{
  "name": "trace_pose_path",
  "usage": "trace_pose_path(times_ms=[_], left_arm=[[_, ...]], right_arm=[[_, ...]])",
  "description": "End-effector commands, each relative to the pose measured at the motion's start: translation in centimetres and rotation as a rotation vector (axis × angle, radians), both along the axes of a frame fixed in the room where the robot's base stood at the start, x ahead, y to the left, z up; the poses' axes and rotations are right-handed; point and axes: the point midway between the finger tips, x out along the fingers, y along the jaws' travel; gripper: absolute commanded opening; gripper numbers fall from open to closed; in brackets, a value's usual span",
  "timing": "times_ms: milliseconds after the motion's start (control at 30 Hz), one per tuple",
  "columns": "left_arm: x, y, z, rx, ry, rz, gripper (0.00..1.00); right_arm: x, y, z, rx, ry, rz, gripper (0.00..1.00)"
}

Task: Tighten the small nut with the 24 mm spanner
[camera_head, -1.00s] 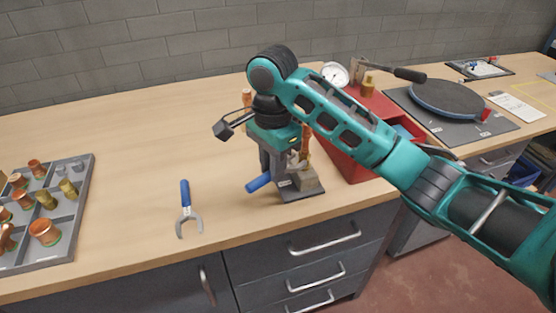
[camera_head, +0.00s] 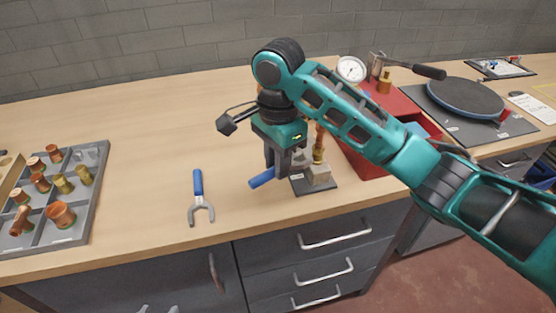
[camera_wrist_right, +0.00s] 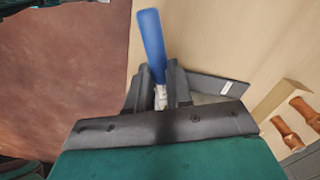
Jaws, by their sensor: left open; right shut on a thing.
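My right gripper (camera_head: 281,172) points down over the bench and is shut on a blue-handled spanner (camera_head: 262,178). In the right wrist view its blue handle (camera_wrist_right: 151,40) sticks out beyond the fingers (camera_wrist_right: 160,92); its jaw end is hidden. Just right of the gripper, a copper and brass fitting (camera_head: 319,148) stands on a block on a dark plate (camera_head: 318,188). I cannot tell the small nut apart there. A second blue-handled spanner (camera_head: 199,197) lies on the bench to the left. My left gripper (camera_head: 158,309) barely shows at the bottom edge, its tips apart.
A grey compartment tray (camera_head: 97,178) with copper and brass fittings lies at the left. A red box (camera_head: 372,162) with a gauge (camera_head: 351,69) stands close behind the plate. A round dark disc (camera_head: 465,101) lies at the right.

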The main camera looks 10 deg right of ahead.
Motion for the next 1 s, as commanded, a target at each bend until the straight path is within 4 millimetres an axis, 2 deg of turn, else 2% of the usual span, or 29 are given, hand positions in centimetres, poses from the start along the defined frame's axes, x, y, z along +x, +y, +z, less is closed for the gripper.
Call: trace_pose_path(times_ms=[1000], left_arm=[[-0.3,0.0,-0.1,0.0,0.006,0.0,0.51]], right_arm=[[0.1,-0.1,7.2,0.0,-0.004,-0.001,0.0]])
